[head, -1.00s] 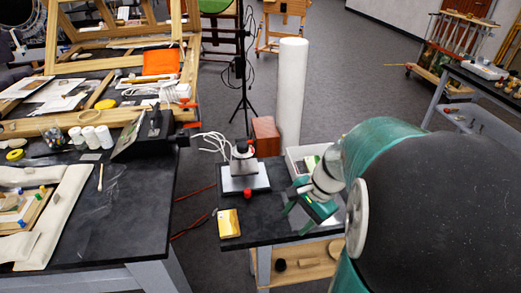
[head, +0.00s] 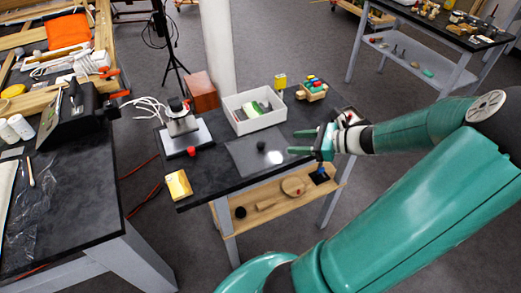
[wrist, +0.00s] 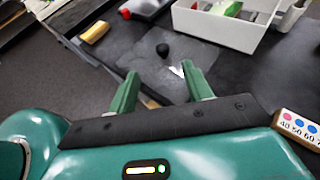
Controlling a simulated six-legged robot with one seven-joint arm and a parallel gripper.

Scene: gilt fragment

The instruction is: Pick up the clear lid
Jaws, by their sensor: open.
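The clear lid (head: 244,157) lies flat on the dark table as a thin see-through sheet with a small black knob standing on it. It also shows in the wrist view (wrist: 140,49), knob upright, beyond my fingertips. My gripper (head: 302,142) comes in from the right, its green fingers pointing left toward the lid. In the wrist view my gripper (wrist: 160,72) is open, with nothing between the fingers. The knob shows ahead of the gap, apart from both fingers. A bright reflection lies on the lid near the right finger. The height above the lid is hard to tell.
A white bin (head: 254,122) stands just behind the lid. A device with a red button (head: 187,138) and a yellow block (head: 178,184) are at the left. A wooden block toy (head: 312,91) stands at the back right. A wooden shelf (head: 270,203) sits below.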

